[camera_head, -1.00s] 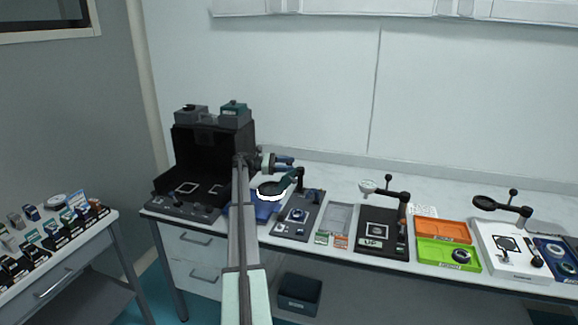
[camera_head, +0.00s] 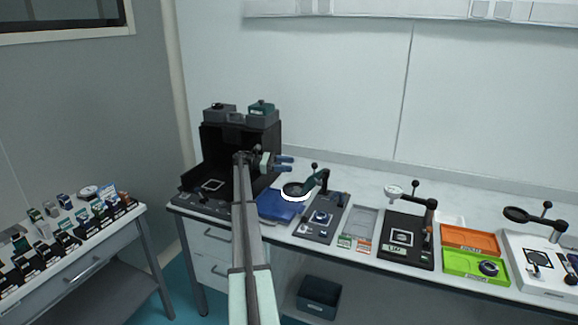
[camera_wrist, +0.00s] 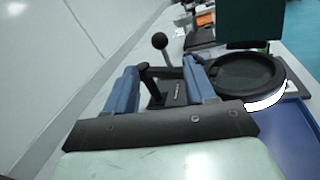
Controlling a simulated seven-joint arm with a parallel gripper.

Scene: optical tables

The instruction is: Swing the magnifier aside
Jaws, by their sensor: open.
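The nearest magnifier has a round dark lens with a white rim (camera_head: 295,192), a dark arm and a post with a ball knob (camera_head: 315,167). It stands on a dark base plate (camera_head: 318,228), and its lens reaches left toward a blue tray (camera_head: 273,207). My gripper (camera_head: 287,163) is open and empty, above and slightly left of the lens. In the wrist view my gripper's blue fingers (camera_wrist: 160,68) are apart; the ball knob (camera_wrist: 160,41) shows beyond them and the lens (camera_wrist: 245,75) lies to the right. Whether a finger touches the magnifier I cannot tell.
A black open box (camera_head: 262,140) stands behind and left of my gripper. Two other magnifiers (camera_head: 410,195) (camera_head: 535,217) stand farther right, with orange (camera_head: 470,237) and green (camera_head: 460,262) trays between. A side table with small items is at left.

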